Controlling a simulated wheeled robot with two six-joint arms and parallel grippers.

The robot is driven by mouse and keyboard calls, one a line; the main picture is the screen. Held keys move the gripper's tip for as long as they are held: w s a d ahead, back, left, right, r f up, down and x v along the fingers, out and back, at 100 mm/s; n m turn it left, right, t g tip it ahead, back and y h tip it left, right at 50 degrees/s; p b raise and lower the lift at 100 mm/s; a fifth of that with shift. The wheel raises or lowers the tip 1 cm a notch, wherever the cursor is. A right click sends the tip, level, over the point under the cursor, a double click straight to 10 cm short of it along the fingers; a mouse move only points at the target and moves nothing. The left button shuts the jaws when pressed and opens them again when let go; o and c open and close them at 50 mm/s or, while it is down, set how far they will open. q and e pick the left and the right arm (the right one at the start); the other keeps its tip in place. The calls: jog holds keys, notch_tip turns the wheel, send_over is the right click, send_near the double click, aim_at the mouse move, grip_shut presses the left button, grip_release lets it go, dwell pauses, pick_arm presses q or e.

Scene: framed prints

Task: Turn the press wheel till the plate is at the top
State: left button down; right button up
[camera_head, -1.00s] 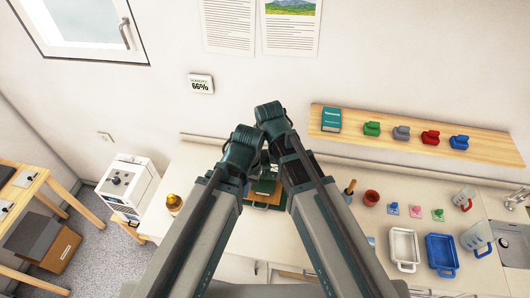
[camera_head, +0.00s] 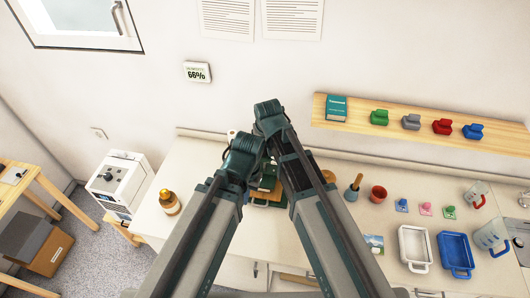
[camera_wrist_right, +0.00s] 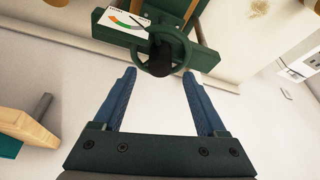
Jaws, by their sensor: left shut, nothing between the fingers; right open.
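The green press (camera_head: 264,184) stands on the counter, largely hidden behind my arms in the head view. The right wrist view shows its dark green wheel (camera_wrist_right: 187,49) with a black hub or knob (camera_wrist_right: 160,59) in front. A white dial card (camera_wrist_right: 128,21) with a coloured arc and dark needle sits beside the wheel; I cannot read it exactly. The plate cannot be made out. My right gripper (camera_wrist_right: 160,78) is open, its blue fingers on either side of the wheel's near part, apparently empty. My left gripper (camera_head: 268,161) is shut and empty near the press, mostly hidden by my arm.
An amber bottle (camera_head: 169,203) stands left of the press. A wooden-handled tool (camera_head: 353,187), a red-brown pot (camera_head: 377,193), a white tray (camera_head: 414,247) and a blue tray (camera_head: 455,254) are to the right. A wall shelf (camera_head: 345,116) holds a book and several coloured blocks.

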aim_at(265, 146)
jog(key=b+x, duration=0.2)
jog(key=x, duration=0.2)
jog(key=shift+f+b, duration=0.1)
jog(key=shift+b, duration=0.3)
pick_arm(q)
notch_tip(265, 146, down, 4)
jog(key=shift+r, duration=0.1)
pick_arm(e)
grip_shut()
